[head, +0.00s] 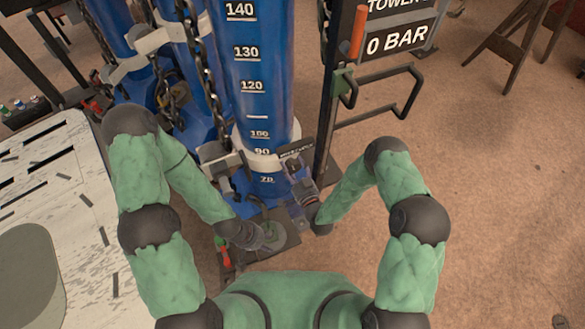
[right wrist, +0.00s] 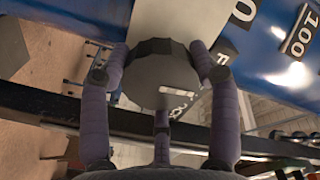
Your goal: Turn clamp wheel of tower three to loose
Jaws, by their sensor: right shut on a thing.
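The clamp wheel (right wrist: 165,80) is a dark grey round knob with a white mark on its face, seen in the right wrist view. My right gripper (right wrist: 163,65) has its fingers around it and is shut on it. In the head view the right gripper (head: 297,178) is at the white clamp collar (head: 262,158) low on the blue tower (head: 252,90). A small dark label by the wheel is too small to read. My left gripper (head: 270,236) is low in front of the tower, and its fingers cannot be made out.
A sign (head: 397,38) reading 0 BAR and a black upright post (head: 328,120) stand right of the tower. Chains (head: 208,75) and more blue cylinders are on its left. A pale slotted table (head: 50,180) is at left. The floor at right is mostly clear.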

